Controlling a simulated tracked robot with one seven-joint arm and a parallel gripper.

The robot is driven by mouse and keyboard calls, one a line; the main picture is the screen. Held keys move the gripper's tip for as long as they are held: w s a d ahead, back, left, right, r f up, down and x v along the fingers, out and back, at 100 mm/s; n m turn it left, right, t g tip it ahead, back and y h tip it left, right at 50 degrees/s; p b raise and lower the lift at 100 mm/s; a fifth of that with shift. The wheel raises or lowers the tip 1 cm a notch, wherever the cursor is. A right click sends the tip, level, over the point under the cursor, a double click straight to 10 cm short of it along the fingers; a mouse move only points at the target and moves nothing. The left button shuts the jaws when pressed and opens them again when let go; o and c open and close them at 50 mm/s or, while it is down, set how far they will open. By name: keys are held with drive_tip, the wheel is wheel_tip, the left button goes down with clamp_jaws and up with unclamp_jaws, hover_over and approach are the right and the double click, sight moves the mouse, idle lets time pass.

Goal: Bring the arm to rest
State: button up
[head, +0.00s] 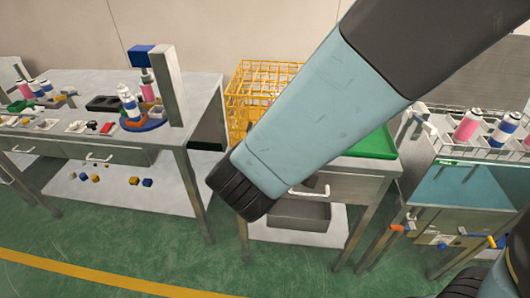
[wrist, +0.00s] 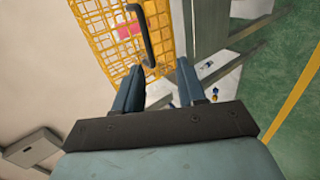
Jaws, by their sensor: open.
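My arm crosses the head view from the upper right down to the middle, in front of the middle bench. My gripper is not visible there. In the wrist view my gripper (wrist: 157,88) has its two fingers apart with nothing between them. Beyond the fingers is a yellow wire basket (wrist: 105,42) with a dark handle. The basket also shows in the head view (head: 262,85), standing on the middle bench and partly hidden by my arm.
The left bench (head: 200,92) carries a crimping stand (head: 168,85), cans and small parts. A green tray (head: 375,143) lies on the middle bench. On the right, a wire rack (head: 440,142) holds several cans above a water tank (head: 465,190). Green floor is open in front.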

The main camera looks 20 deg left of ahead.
drive_tip(key=shift+s+d+r, duration=0.1)
drive_tip(key=shift+s+r, duration=0.05)
drive_tip(key=shift+s, duration=0.1)
idle(0.3)
drive_tip(key=w+d+r+m+g+h, duration=0.1)
drive_tip(key=w+d+r+m+h, duration=0.15)
drive_tip(key=d, duration=0.45)
drive_tip(key=w+d+r+m+g+h, duration=0.1)
drive_tip(key=w+d+r+m+h, duration=0.1)
drive_tip(key=w+d+m, duration=0.35)
drive_tip(key=w+d+r+m+g+h, duration=0.1)
drive_tip(key=w+d+r+h, duration=0.1)
drive_tip(key=d, duration=0.6)
drive_tip(key=s+d+r+m+y, duration=0.1)
drive_tip(key=s+d+r+m, duration=0.1)
drive_tip(key=d+m, duration=0.2)
drive_tip(key=s+d+r+m+g+y, duration=0.1)
drive_tip(key=s+d+r+m, duration=0.1)
drive_tip(key=d, duration=0.6)
drive_tip(key=s+d+r+m+g+y, duration=0.1)
drive_tip(key=s+d+r+m+y, duration=0.1)
drive_tip(key=s+d+r+m, duration=0.1)
drive_tip(key=shift+d+r+m, duration=0.75)
drive_tip(key=shift+d+m, duration=0.55)
drive_tip(key=shift+d, duration=0.5)
